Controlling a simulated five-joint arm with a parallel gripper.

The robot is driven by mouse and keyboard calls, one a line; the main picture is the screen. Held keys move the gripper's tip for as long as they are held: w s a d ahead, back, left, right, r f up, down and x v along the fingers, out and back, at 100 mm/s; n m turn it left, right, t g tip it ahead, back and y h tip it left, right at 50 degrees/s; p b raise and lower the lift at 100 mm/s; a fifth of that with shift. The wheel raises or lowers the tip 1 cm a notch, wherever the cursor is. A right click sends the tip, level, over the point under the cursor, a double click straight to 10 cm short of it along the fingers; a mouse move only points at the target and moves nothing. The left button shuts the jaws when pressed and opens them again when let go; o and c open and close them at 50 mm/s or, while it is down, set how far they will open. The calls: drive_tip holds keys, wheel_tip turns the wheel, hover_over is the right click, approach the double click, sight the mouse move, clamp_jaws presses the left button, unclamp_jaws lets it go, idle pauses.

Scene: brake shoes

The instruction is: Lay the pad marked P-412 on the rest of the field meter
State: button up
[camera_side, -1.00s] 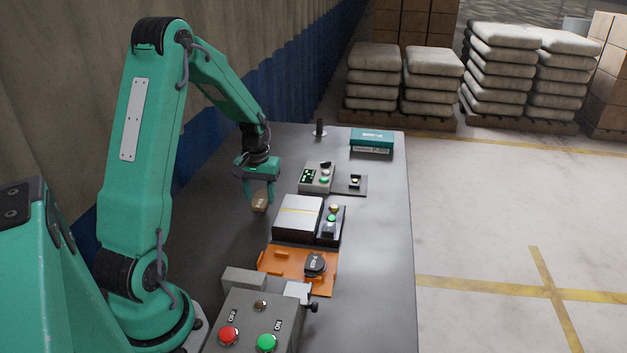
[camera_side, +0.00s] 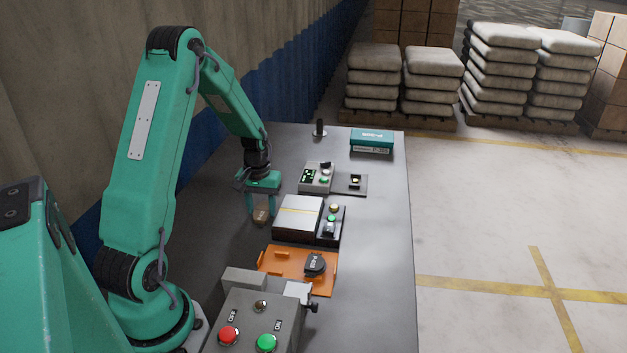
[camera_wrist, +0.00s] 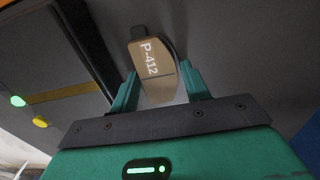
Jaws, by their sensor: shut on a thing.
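The tan pad marked P-412 (camera_wrist: 154,62) is between the fingers of my gripper (camera_wrist: 160,88) in the wrist view, its label readable. In the side view my gripper (camera_side: 262,209) is shut on the pad (camera_side: 260,215), low over the grey table, just left of a device with a pale flat top. The field meter (camera_side: 317,178) appears to be the grey box with a dark display and buttons, farther back. A dark plate (camera_side: 344,190) with a small block on it adjoins its right side; I cannot tell which part is the rest.
The pale-topped device (camera_side: 298,216) has a control strip with buttons on its right. An orange tray (camera_side: 275,265) holds a dark pad (camera_side: 315,264). A teal box (camera_side: 371,140) stands at the back right. A control box (camera_side: 250,318) with red and green buttons is in front.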

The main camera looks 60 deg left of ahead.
sight(261, 210)
drive_tip(key=o, duration=1.2)
drive_tip(key=shift+c, duration=0.2)
drive_tip(key=shift+r, duration=0.1)
wheel_tip(261, 210, up, 12)
